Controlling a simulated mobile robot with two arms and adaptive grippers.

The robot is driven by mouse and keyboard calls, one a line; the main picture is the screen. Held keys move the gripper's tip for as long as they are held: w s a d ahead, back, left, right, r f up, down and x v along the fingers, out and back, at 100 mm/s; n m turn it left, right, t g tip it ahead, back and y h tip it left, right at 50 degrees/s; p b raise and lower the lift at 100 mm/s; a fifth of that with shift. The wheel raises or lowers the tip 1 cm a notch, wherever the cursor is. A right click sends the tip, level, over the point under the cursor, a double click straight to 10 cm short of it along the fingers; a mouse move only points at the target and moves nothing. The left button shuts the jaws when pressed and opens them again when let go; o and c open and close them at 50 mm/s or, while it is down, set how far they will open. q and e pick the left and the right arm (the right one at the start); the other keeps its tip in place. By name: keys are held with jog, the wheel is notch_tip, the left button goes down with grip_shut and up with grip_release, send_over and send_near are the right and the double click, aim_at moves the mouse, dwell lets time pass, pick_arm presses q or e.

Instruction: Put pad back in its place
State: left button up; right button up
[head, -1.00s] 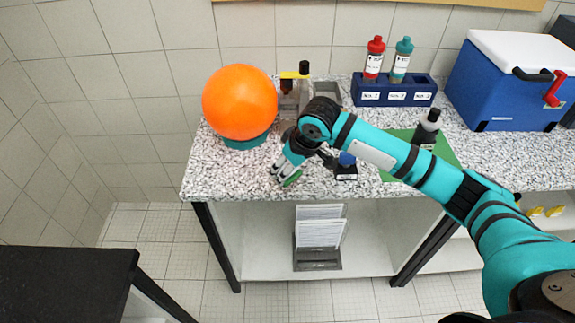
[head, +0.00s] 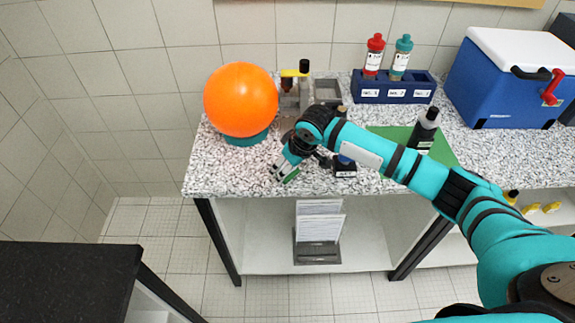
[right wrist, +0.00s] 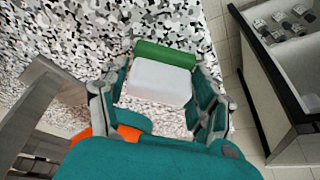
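The pad (right wrist: 160,80), a white block with a green strip along its far edge, lies between the fingers of my right gripper (right wrist: 160,92) in the right wrist view. The fingers press close along both sides of it. In the head view, my right gripper (head: 284,171) points down at the front edge of the speckled counter (head: 225,178), with a bit of green at its tips. Whether the pad touches the counter is unclear. My left gripper is not in view.
An orange ball (head: 240,100) on a teal ring stands left of my gripper. A small black holder (head: 344,170) is just right of it. A dark bottle (head: 425,127) is by a green mat (head: 440,153). A blue rack (head: 393,90) and cooler (head: 490,85) stand behind.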

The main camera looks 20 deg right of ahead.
jog(key=shift+o, duration=1.2)
jog(key=shift+r, duration=0.15)
jog(key=b+v, duration=0.1)
jog(key=v, duration=1.1)
